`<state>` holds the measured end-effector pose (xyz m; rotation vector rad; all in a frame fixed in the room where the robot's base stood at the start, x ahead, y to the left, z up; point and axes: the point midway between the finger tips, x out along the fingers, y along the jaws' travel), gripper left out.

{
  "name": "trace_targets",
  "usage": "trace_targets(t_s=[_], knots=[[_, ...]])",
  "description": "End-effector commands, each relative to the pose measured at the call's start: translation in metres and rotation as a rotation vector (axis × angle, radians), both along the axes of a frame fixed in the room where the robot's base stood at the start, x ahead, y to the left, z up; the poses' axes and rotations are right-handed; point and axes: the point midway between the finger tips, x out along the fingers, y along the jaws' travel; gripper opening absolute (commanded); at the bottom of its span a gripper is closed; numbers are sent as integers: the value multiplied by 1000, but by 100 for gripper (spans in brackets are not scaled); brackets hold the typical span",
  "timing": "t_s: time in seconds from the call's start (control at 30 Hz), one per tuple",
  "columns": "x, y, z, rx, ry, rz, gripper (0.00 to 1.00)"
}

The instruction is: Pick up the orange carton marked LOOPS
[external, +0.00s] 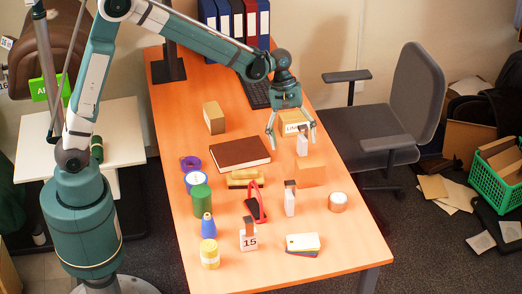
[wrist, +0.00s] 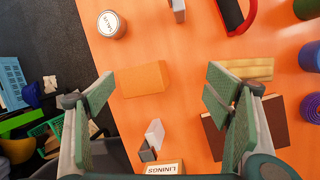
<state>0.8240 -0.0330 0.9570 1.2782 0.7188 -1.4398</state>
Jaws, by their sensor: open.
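A plain orange carton (external: 311,173) lies on the orange table, right of its middle. No LOOPS mark can be read on it from either view. In the wrist view the orange carton (wrist: 145,79) appears between the fingers, closer to the left one. My gripper (external: 291,137) is open and empty, above the table and behind the carton in the external view. Its two spread fingers (wrist: 160,88) frame the carton in the wrist view without touching it. A tan box marked LININGS (external: 293,123) stands behind; it also shows at the bottom of the wrist view (wrist: 164,168).
A round can or roll (external: 338,202) is at front right.

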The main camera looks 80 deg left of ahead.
Motion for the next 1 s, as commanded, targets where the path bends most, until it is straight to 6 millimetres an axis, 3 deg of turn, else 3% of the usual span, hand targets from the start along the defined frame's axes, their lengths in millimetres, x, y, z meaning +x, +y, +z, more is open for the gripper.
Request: trace_targets(t_s=[0.2,0.6,1.0], knots=[[27,0,-27,-33,64,76,78],[62,-1,-78,-85,178,202,78],[70,-1,-94,-97,213,239,78]])
